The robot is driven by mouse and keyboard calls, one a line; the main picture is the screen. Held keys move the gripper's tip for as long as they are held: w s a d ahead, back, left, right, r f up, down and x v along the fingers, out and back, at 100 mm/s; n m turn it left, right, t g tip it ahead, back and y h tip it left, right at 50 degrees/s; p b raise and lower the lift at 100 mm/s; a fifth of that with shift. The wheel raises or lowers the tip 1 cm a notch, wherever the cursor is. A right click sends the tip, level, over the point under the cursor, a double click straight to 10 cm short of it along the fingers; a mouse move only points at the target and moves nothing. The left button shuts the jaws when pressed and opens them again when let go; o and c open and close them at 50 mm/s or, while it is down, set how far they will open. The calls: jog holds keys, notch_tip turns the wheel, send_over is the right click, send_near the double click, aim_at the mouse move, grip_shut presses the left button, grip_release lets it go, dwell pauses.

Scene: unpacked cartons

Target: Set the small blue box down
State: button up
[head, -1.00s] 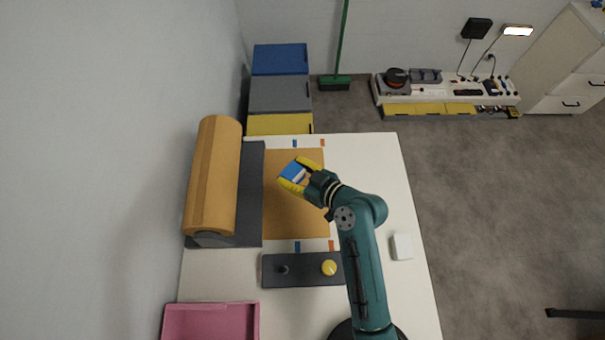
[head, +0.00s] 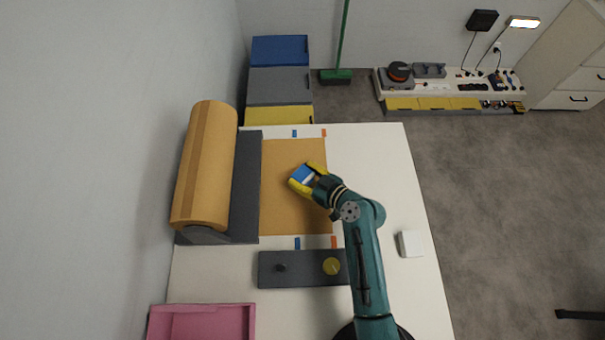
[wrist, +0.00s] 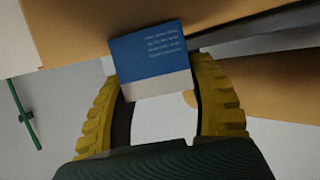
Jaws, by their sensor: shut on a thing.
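The small blue box (head: 302,174), blue with a white band, is in my gripper (head: 308,181), over the brown paper sheet (head: 290,210) on the white table. In the wrist view the box (wrist: 150,58) shows its blue face with small white print, between the two yellow fingers of my gripper (wrist: 160,90). The fingers are shut on it. I cannot tell whether its underside touches the paper.
A big brown paper roll (head: 206,165) stands left of the sheet on a dark base. A dark panel with a black knob and a yellow button (head: 331,266) lies in front. A pink tray (head: 200,322) is at the front left; a small white block (head: 410,243) is at the right.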

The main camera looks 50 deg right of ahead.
jog(key=shift+f, duration=0.2)
jog(key=o, duration=0.9)
jog(key=shift+o, duration=0.2)
jog(key=shift+r, duration=0.2)
jog(key=p+v, duration=0.4)
jog(key=v, duration=0.8)
